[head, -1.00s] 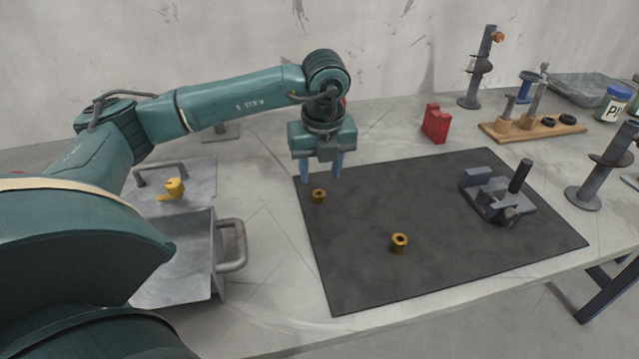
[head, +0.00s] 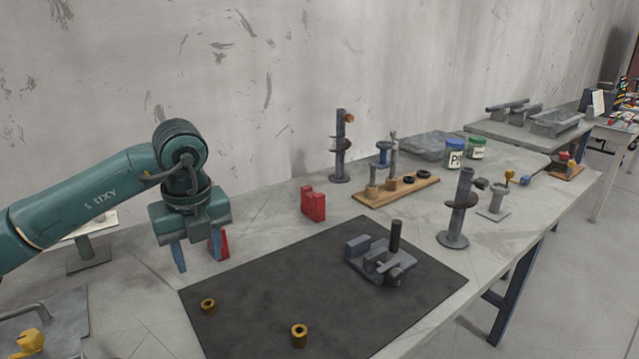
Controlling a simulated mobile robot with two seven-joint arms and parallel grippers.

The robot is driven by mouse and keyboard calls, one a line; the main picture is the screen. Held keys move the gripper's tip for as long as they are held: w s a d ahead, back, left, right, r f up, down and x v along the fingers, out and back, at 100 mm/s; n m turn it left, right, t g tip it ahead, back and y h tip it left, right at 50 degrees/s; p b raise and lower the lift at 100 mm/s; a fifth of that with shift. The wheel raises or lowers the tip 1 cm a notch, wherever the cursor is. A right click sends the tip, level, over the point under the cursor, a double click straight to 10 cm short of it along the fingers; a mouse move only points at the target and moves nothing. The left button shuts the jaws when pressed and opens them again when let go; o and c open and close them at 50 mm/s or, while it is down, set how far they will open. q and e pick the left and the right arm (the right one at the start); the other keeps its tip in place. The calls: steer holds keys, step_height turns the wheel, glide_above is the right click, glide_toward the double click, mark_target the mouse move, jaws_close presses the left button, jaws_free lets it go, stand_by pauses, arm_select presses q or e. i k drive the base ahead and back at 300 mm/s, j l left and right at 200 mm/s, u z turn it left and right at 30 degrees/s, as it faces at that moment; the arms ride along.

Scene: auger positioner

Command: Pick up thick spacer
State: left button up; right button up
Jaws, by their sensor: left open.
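Two small brass-coloured ring-shaped spacers stand on the dark mat (head: 330,290). The left spacer (head: 208,306) is near the mat's left edge. The other spacer (head: 299,335) is nearer to me and looks a little taller; I cannot tell for sure which is the thick one. My right gripper is out of view.
A grey fixture (head: 380,262) with an upright dark post sits on the mat. A wooden rack (head: 396,190) and grey stands (head: 458,212) are to the right. A metal tray (head: 45,315) lies at left.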

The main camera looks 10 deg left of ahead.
mark_target(300, 333)
steer(key=k+l, duration=1.25)
